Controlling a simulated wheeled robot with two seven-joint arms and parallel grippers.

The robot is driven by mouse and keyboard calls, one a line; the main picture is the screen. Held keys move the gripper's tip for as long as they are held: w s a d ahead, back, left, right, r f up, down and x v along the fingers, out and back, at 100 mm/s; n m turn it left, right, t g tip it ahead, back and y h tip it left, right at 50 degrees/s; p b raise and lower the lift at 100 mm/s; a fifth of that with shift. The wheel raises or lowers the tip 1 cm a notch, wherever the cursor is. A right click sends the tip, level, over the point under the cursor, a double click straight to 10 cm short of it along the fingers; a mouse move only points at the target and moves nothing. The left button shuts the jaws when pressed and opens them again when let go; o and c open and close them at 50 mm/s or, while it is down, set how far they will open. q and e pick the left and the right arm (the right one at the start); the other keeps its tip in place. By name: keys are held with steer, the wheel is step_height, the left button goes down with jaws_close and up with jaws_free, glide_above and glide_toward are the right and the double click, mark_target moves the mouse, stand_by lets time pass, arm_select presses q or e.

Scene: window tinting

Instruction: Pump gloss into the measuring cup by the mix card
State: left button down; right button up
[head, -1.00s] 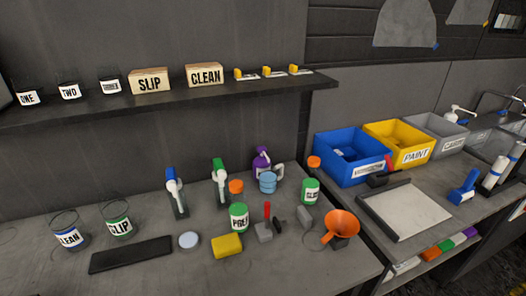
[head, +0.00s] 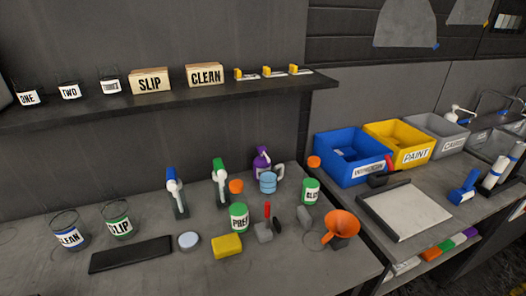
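A purple pump bottle (head: 261,161) stands at the back right of the workbench. A light-blue banded cup (head: 268,183) stands just in front of it; I cannot tell whether it is the measuring cup. Clear cups labelled ONE (head: 28,98), TWO (head: 69,92) and a third (head: 110,87) stand on the shelf. Clear containers labelled CLEAN (head: 70,237) and SLIP (head: 119,227) stand at the bench's left. A white-topped pump (head: 455,115) shows at the far right. No label reading gloss is legible, and I cannot pick out the mix card. Neither gripper is in view.
Two spray bottles (head: 173,190) (head: 221,182), a green PREP jar (head: 239,218), a yellow sponge (head: 227,246), a dark mat (head: 131,254) and an orange funnel (head: 341,226) crowd the bench. Blue (head: 340,172) and yellow (head: 384,136) bins stand right. The bench's front left is clear.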

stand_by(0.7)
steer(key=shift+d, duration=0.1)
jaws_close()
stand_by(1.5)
